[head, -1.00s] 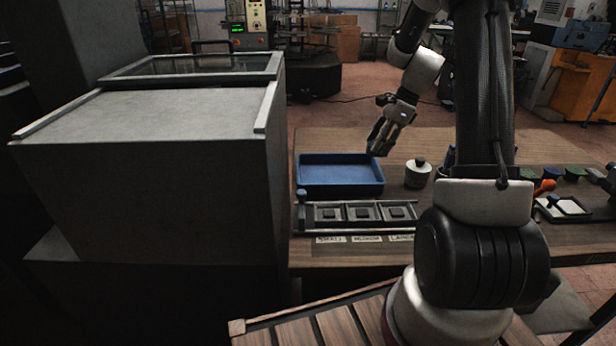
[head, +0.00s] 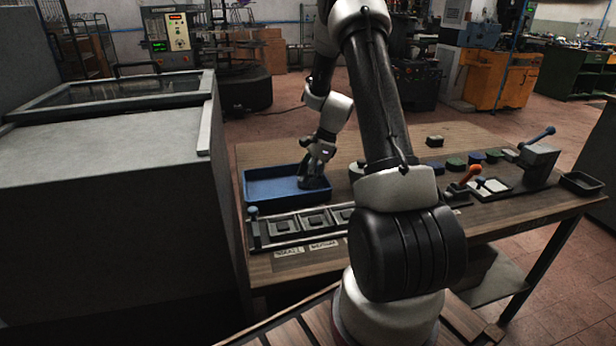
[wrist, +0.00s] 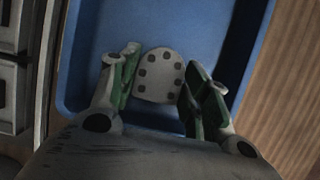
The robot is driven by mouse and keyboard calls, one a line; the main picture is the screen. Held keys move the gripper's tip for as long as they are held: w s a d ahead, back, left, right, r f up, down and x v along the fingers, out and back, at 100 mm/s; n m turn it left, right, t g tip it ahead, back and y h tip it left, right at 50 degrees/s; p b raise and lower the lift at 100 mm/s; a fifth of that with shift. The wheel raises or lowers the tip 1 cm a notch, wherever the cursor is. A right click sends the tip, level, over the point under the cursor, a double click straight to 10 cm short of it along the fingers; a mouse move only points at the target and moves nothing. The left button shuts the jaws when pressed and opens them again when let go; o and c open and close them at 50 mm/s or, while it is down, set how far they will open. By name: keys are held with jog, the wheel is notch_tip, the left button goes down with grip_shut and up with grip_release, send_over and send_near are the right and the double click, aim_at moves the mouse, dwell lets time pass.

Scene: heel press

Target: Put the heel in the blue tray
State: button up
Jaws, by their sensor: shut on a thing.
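The blue tray (head: 262,190) lies on the wooden bench left of my arm; its blue floor and rim also fill the middle of the wrist view (wrist: 215,30). My gripper (head: 313,182) is low over the right part of the tray. In the wrist view, the heel (wrist: 158,75) is a pale, rounded piece with several dark square marks. It sits between the green-padded fingers of my gripper (wrist: 160,82), which is shut on it. The heel is hidden in the head view. I cannot tell whether it touches the tray floor.
A fixture with square pockets (head: 284,226) and a blue-knobbed lever (head: 253,225) stand in front of the tray. A large grey cabinet (head: 100,170) is to the left.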

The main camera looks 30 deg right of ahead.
jog(key=o, duration=1)
jog(key=shift+f, duration=0.1)
jog(key=shift+r, duration=0.25)
jog(key=v, duration=1.2)
jog(key=s+a+r+n+h, duration=0.1)
jog(key=s+a+r+n, duration=0.5)
jog(key=r, duration=0.3)
jog(key=shift+s+a+r+n+t+h, duration=0.55)
jog(key=shift+s+a+r+n, duration=0.7)
jog(key=shift+s+n, duration=2)
jog(key=shift+s+a+r+n+t+h, duration=0.55)
jog(key=shift+s+a+r+n, duration=0.95)
jog(key=shift+s, duration=3)
jog(key=shift+s+a+r+n+t+h, duration=0.55)
jog(key=shift+s+a+r+n, duration=0.35)
jog(key=shift+s+n, duration=2.5)
